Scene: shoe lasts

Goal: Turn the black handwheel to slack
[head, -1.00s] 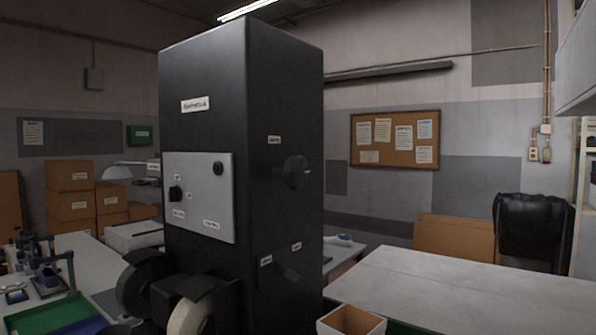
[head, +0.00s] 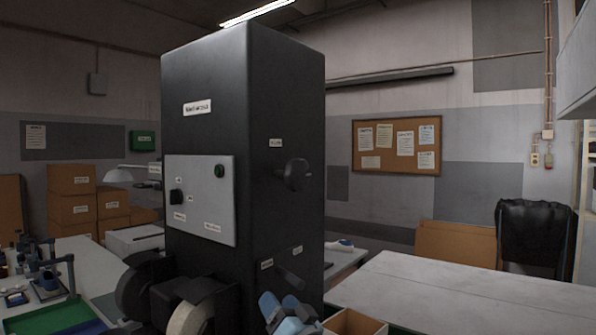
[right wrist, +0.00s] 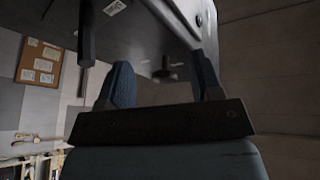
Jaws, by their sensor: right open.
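A tall black machine cabinet (head: 205,70) stands in the middle of the head view. A round black handwheel (head: 294,174) sticks out of its right-hand face, below a small white label (head: 275,143). Lower on that face is a dark bar-like handle (head: 290,277) with a small label on each side; the label text is too small to read. My right gripper (head: 284,312), with blue fingers, is at the bottom of the head view, below the handle and well below the handwheel. In the right wrist view its fingers (right wrist: 163,82) are apart with nothing between them. My left gripper is out of view.
An open-topped box (head: 354,322) stands just right of my right gripper. A pale table (head: 460,290) lies to the right, its visible top clear. A cluttered bench (head: 85,260) is on the left.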

